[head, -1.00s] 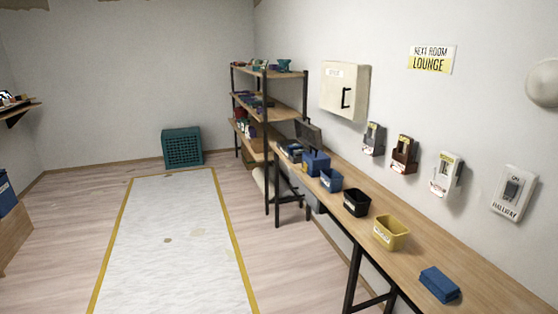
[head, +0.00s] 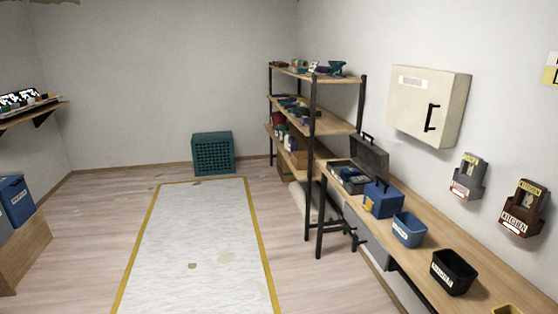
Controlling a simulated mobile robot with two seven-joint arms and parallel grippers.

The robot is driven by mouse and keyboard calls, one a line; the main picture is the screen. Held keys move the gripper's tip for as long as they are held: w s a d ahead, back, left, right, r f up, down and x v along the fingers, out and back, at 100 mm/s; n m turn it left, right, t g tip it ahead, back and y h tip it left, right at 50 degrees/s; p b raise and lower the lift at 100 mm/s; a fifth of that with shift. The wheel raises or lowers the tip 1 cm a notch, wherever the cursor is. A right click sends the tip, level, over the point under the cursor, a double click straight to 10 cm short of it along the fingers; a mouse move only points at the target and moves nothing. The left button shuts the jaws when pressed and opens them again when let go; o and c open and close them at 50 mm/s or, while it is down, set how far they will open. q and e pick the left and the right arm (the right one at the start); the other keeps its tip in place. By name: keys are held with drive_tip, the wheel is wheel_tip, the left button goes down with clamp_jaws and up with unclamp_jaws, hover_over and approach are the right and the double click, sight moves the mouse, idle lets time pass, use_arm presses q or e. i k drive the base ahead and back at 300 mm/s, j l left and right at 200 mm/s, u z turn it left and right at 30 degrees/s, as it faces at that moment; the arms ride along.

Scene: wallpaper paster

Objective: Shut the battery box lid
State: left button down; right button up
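No box in the head view carries a label that I can read as battery box. A grey box (head: 338,182) with small items in it stands at the far end of the right-hand bench. A dark grey lid (head: 370,157) stands raised behind it, with a black handle at the top. Neither of my grippers is in view.
The bench (head: 432,233) runs along the right wall, with a blue bin (head: 408,230) and a black bin (head: 454,272) on it. A shelf rack (head: 312,160) stands beyond. A white floor sheet (head: 203,240) lies flat in the middle, clear of large objects.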

sight(374, 159)
drive_tip(key=i+z, duration=0.15)
drive_tip(key=i, duration=0.55)
drive_tip(key=i+j+z, duration=0.15)
drive_tip(key=i, duration=0.55)
drive_tip(key=i+z, duration=0.55)
drive_tip(key=z, duration=0.25)
drive_tip(key=i+j+z, duration=0.15)
drive_tip(key=z, duration=0.25)
drive_tip(key=i+j+z, duration=0.15)
drive_tip(key=i+z, duration=0.2)
drive_tip(key=i+j+z, duration=0.2)
drive_tip(key=z, duration=0.2)
drive_tip(key=i, duration=0.1)
